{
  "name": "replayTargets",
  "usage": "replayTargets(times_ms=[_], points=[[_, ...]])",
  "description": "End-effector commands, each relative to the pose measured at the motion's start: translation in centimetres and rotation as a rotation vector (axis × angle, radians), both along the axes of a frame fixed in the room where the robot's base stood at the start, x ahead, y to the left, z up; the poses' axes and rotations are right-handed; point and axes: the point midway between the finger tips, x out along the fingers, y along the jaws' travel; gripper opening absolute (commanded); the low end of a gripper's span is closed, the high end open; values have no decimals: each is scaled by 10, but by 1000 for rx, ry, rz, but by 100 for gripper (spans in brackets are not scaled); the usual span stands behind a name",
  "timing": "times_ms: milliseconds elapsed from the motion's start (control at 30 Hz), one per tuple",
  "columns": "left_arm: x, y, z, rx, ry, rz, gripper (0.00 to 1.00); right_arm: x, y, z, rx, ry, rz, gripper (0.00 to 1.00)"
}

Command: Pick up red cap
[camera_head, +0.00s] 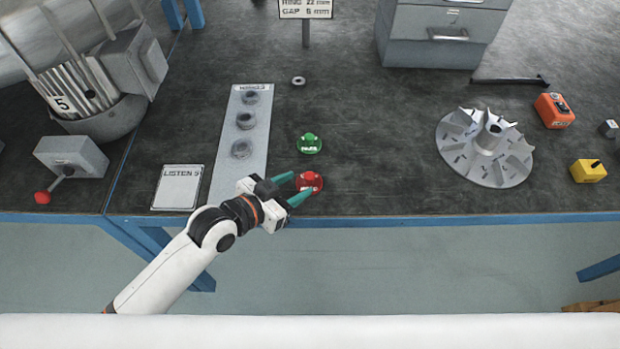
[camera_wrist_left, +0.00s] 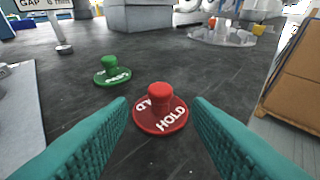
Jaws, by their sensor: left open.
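The red cap (camera_head: 309,182) lies on the dark bench top near its front edge, with a round knob on a flat disc. In the left wrist view the red cap (camera_wrist_left: 160,110) shows white lettering reading HOLD and sits just ahead of and between my fingertips. My left gripper (camera_head: 294,188) is open, its two teal fingers on either side of the cap's near left edge; it also shows in the left wrist view (camera_wrist_left: 160,115). Nothing is between the fingers' pads further back. My right gripper is not in view.
A green cap (camera_head: 309,144) stands just behind the red one. A grey plate (camera_head: 229,178) with round fittings lies to the left, beside a sign card (camera_head: 178,187). A finned impeller (camera_head: 486,146) is at right. The bench between the caps and impeller is clear.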

Motion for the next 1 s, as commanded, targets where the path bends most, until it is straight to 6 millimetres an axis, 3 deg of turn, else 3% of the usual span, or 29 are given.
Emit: replayTargets(times_ms=[367,667,933,1000], points=[[32,-32,-14,0,0,1,45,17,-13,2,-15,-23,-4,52],[35,-35,-17,1,0,0,45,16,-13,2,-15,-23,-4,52],[35,-35,-17,2,1,0,1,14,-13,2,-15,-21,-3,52],[35,-35,-18,3,1,0,0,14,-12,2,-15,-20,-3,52]])
